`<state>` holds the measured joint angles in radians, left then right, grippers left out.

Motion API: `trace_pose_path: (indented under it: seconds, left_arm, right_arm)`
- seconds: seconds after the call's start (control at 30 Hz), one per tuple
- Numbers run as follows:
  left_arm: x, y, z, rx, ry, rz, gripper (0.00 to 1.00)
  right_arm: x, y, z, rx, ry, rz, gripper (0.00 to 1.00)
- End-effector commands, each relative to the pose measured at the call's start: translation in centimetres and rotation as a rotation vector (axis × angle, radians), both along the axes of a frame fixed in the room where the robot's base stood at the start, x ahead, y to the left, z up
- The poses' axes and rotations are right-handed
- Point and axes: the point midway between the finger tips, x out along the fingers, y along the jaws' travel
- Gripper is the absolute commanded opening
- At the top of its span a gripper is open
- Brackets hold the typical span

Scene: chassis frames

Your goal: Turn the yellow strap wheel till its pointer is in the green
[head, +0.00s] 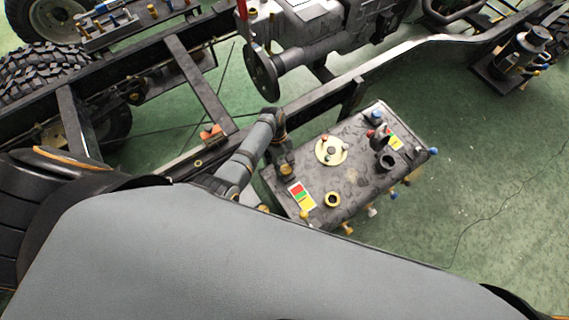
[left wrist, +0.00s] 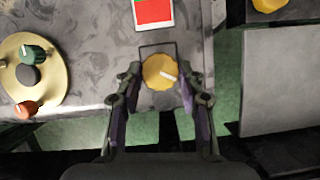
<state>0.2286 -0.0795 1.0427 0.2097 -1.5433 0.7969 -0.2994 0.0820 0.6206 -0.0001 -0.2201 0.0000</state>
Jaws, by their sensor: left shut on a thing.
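The yellow strap wheel (left wrist: 160,71) is a small round knob with a white pointer line, near the edge of a dark box top. In the left wrist view the pointer lies toward the right, slightly down. A label (left wrist: 153,13) just above it shows red with a little green at its top. In the head view this label (head: 301,195) has green, red and yellow parts. My left gripper (left wrist: 158,84) has its fingers on both sides of the wheel, shut on it. In the head view my left gripper (head: 284,160) comes down over the box corner, partly hiding the wheel. My right gripper is not in view.
A chassis rail (head: 330,95) runs behind. Green floor is open at the right.

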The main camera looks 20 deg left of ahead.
Motion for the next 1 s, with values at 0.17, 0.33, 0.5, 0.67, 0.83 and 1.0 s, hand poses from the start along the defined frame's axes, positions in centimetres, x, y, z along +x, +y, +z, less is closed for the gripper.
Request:
trace_pose_path:
  seconds: [0.17,0.33,0.5,0.67,0.83,1.0]
  left_arm:
    - [0.11,0.0,0.07,0.001,0.0,-0.095,0.07]
    - [0.11,-0.02,-0.01,0.002,0.0,-0.151,0.07]
    - [0.17,-0.06,-0.02,0.002,-0.001,-0.177,0.07]
    - [0.17,-0.06,-0.05,0.002,-0.002,-0.181,0.07]
    - [0.17,-0.05,-0.06,0.002,-0.002,-0.181,0.07]
    - [0.17,-0.05,-0.06,0.002,-0.002,-0.18,0.53]
  right_arm:
    - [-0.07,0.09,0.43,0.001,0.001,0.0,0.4]
    - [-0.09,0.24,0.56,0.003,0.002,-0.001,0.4]
    - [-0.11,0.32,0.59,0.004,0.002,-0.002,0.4]
    - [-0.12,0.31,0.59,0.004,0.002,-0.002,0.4]
    - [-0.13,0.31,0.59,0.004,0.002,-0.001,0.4]
    - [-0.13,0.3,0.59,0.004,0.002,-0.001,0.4]
